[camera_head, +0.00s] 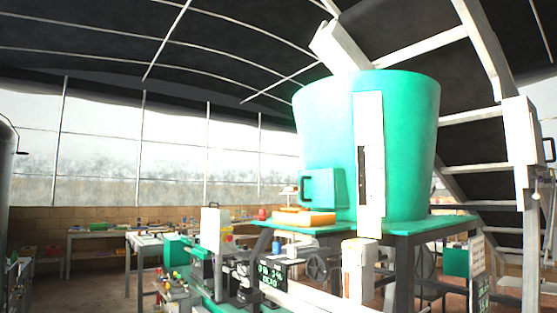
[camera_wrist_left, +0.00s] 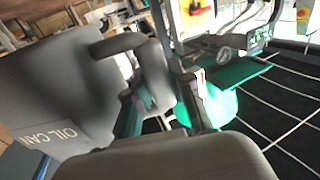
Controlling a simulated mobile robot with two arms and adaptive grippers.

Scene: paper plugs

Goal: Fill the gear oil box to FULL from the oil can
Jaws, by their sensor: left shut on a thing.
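In the left wrist view, a large grey oil can (camera_wrist_left: 65,105) fills the left side, tilted in the picture, with "OIL CAN" lettering at its lower left. Its thick curved handle (camera_wrist_left: 152,62) reaches between the fingers of my left gripper (camera_wrist_left: 162,88). This gripper is shut on the can. The can's spout is not clear. I cannot make out the can or either gripper in the head view. No label there clearly marks the gear oil box, and no FULL mark is readable. My right gripper is not in view.
A big green tub (camera_head: 405,150) stands on a green-topped stand (camera_head: 440,226). A white strip with a dark slot (camera_head: 369,160) runs down its front. Machinery with a handwheel (camera_head: 317,264) stands below. Workbenches (camera_head: 95,232) line the back wall. Floor shows at the lower left.

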